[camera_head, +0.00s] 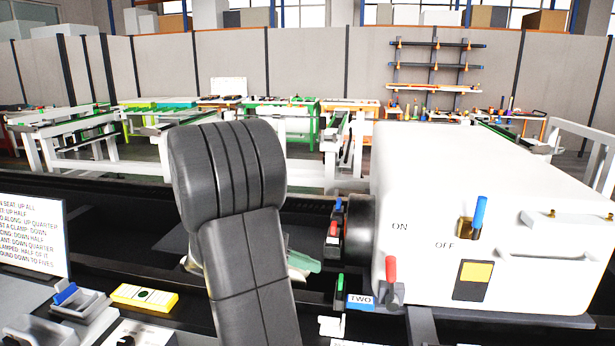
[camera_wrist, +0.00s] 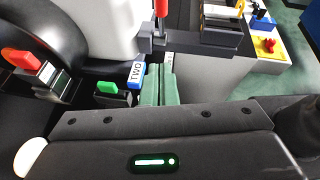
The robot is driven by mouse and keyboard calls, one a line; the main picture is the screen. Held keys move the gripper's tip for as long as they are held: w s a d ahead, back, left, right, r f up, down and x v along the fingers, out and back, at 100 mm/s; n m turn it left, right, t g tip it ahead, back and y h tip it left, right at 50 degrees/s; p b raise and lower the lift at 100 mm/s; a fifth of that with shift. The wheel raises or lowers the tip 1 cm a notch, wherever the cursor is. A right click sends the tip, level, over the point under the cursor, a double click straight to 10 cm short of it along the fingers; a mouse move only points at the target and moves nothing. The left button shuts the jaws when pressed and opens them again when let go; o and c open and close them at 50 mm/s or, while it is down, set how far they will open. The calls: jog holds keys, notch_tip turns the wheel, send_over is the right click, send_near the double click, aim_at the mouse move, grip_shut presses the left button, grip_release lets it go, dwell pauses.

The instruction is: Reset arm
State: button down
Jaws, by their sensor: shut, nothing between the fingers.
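My arm, dark grey, rises in the middle of the head view, and hides part of the machine bed behind it. My gripper (camera_wrist: 160,80) shows in the wrist view as two pale green fingers, side by side, shut and empty. In the head view a green fingertip (camera_head: 305,262) shows just right of my arm. The fingers are close to the blue "TWO" label (camera_wrist: 136,71) and the green-topped switch (camera_wrist: 108,88); I cannot tell if they touch anything.
A white machine housing (camera_head: 430,190) fills the right, with a red lever (camera_head: 391,268) and a blue lever (camera_head: 479,215). A yellow block (camera_head: 144,298) and a text screen (camera_head: 30,237) stand at lower left. Workbenches stand beyond, before grey partitions.

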jog(key=s+d+f+m+t+y+b, duration=0.1)
jog(key=d+f+m+t+y+b, duration=0.1)
jog(key=f, duration=0.6)
jog(key=s+d+f+m+t+y+b, duration=0.1)
jog(key=d+f+m+y+b, duration=0.3)
jog(key=f+m+y+b, duration=0.3)
jog(key=shift+s+f+t+y+b, duration=0.4)
jog(key=shift+f+y+b, duration=0.4)
jog(key=shift+f+b, duration=0.3)
jog(key=shift+r, duration=0.1)
